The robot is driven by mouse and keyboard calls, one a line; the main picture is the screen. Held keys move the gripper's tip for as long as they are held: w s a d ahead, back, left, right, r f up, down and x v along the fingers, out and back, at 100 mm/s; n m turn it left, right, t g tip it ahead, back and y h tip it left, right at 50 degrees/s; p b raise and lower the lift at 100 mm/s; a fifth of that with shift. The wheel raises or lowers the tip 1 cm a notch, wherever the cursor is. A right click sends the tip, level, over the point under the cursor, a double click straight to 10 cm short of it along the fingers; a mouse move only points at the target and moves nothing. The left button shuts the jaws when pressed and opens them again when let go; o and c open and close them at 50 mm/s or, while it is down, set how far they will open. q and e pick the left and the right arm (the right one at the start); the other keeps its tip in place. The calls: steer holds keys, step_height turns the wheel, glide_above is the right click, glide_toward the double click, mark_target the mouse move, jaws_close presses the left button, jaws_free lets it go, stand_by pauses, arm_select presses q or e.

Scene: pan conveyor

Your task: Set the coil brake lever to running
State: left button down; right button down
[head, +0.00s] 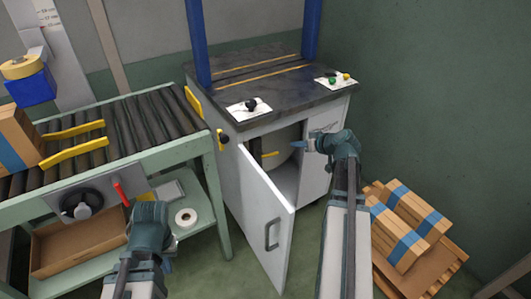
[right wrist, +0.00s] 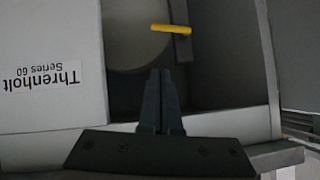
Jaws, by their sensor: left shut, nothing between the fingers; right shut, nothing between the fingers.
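A yellow lever (head: 270,154), which looks like the coil brake lever, sits inside the open cabinet (head: 285,120) beside a pale round coil (head: 290,160). In the right wrist view the lever (right wrist: 171,29) lies nearly level in front of the coil (right wrist: 130,45), on a dark upright bracket. My right gripper (head: 299,144) is at the cabinet opening. Its fingers are shut and empty, pointing toward the lever and apart from it; they also show in the right wrist view (right wrist: 160,75). My left gripper (head: 149,212) is shut, near the conveyor's front; its fingertips are hard to make out.
The white cabinet door (head: 262,215) stands open toward me. The roller conveyor (head: 125,125) with a red-handled control (head: 121,194) is at left. Boxes (head: 405,225) sit on a pallet at right.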

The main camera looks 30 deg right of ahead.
steer(key=shift+w+f, duration=0.1)
steer(key=shift+w, duration=0.05)
steer(key=s+f+b+x, duration=0.1)
steer(key=f+b+x, duration=0.1)
steer(key=b+x, duration=0.7)
steer(key=shift+f+x, duration=0.25)
steer(key=shift+x, duration=1.45)
steer(key=shift+s+a, duration=0.15)
steer(key=shift+s, duration=0.05)
steer(key=shift+b, duration=0.3)
